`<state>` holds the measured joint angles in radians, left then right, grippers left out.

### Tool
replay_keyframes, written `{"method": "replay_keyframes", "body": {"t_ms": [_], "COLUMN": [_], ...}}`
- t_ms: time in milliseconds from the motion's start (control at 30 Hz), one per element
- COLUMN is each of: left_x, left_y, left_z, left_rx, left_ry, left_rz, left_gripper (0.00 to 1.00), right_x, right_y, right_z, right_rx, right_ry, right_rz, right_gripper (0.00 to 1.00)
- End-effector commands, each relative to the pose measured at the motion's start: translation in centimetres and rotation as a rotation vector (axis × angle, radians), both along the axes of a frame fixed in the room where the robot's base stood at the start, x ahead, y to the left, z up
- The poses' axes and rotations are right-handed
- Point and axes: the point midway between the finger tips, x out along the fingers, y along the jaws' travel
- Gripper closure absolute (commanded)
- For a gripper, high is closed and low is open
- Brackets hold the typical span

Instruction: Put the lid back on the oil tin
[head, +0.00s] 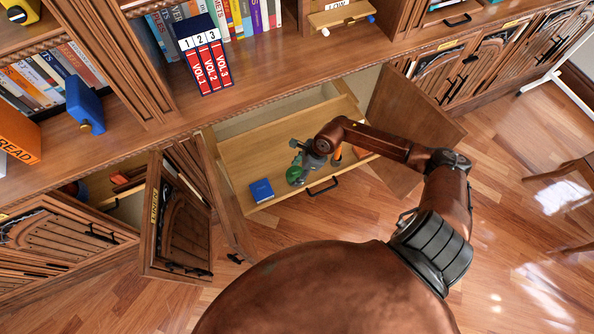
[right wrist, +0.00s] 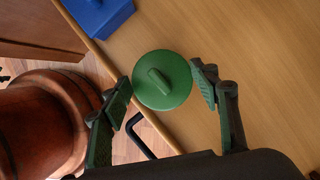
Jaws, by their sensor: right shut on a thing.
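A round green lid (right wrist: 162,80) with a raised bar-shaped grip shows between my fingers in the right wrist view. My right gripper (right wrist: 165,84) is shut on it, one finger at each side. In the head view my right gripper (head: 300,168) is over the front part of the pulled-out wooden drawer (head: 235,165). Green shows there at the fingers. Whether a tin is under the lid is hidden, and I cannot make out the oil tin for sure. My left gripper is not in view.
A blue box (head: 261,190) lies in the drawer, left of my gripper. An orange thing (head: 337,153) is partly hidden behind my wrist. Open cabinet doors stand left (head: 178,220) and right (head: 410,115) of the drawer. A blue object (head: 85,105) stands on the ledge.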

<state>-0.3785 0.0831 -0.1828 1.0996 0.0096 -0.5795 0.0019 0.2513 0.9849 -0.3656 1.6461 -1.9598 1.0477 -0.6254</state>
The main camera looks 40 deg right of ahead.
Motion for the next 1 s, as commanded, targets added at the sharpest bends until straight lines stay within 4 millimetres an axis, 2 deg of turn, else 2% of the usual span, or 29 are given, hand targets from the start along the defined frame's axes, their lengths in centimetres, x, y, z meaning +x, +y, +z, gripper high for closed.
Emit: {"method": "replay_keyframes", "body": {"t_ms": [167,200,467,667,933,1000], "left_x": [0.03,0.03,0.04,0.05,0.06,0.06], "left_y": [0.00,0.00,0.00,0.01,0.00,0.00], "left_z": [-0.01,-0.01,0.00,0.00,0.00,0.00], "left_rx": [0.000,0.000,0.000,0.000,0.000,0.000], "left_ry": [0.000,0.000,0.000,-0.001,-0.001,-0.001], "left_rz": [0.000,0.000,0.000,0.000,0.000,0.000], "left_gripper": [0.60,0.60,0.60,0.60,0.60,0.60], "right_x": [0.00,0.00,0.00,0.00,-0.01,-0.01], "right_y": [0.00,0.00,0.00,0.00,-0.01,-0.01], "right_z": [-0.01,-0.01,0.00,-0.01,-0.02,-0.02], "right_rx": [0.000,0.000,0.000,0.000,0.000,0.000], "right_ry": [0.000,0.000,0.000,0.000,0.000,0.000], "right_rz": [0.000,0.000,0.000,0.000,0.000,0.000], "right_gripper": [0.61,0.43,0.25,0.24,0.07,0.06]}}
